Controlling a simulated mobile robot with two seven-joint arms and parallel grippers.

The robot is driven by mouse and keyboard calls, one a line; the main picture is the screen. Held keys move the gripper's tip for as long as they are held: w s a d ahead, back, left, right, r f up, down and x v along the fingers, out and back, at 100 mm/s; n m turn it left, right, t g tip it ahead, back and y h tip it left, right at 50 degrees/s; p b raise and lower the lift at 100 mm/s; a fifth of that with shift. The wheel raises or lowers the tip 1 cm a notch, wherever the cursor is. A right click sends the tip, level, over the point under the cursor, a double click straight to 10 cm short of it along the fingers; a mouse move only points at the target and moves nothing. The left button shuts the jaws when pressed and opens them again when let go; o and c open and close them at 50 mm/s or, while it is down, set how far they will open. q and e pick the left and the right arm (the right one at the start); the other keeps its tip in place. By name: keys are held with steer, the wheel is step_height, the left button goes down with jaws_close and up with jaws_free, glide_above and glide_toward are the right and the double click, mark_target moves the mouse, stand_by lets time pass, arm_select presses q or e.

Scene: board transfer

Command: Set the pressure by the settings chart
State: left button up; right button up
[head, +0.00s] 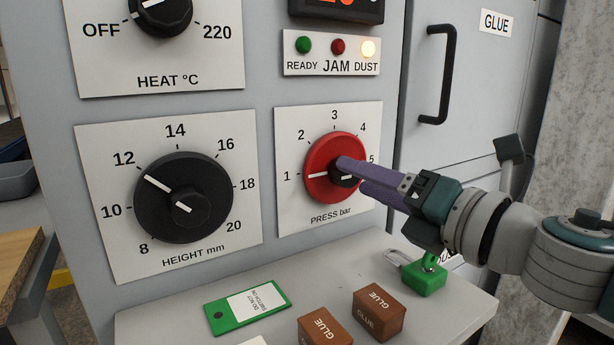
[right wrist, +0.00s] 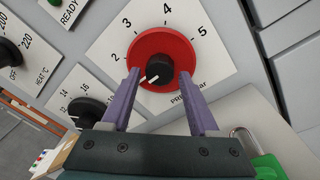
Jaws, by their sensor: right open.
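The PRESS bar dial is a red knob (head: 323,187) with a black centre on a white plate (head: 290,216) numbered 1 to 5. Its white mark lies at the left, by 1. The red knob (right wrist: 159,45) also shows in the right wrist view, its black centre between my fingers. My right gripper (head: 349,174) is open, its purple fingers in front of the knob's right side and hiding part of it. In the right wrist view the fingertips (right wrist: 160,75) stand apart, with nothing held; contact cannot be told. My left gripper is out of view. No settings chart is readable here.
The HEIGHT knob (head: 183,224) points near 12; the HEAT knob (head: 158,9) is above. The DUST lamp (head: 368,48) glows. A shelf (head: 170,325) holds a green tag (head: 222,316), brown GLUE blocks (head: 379,312) and a green padlock (head: 425,281). A door handle (head: 437,75) is right.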

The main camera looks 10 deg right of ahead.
steer(key=shift+x, duration=0.9)
jaws_close()
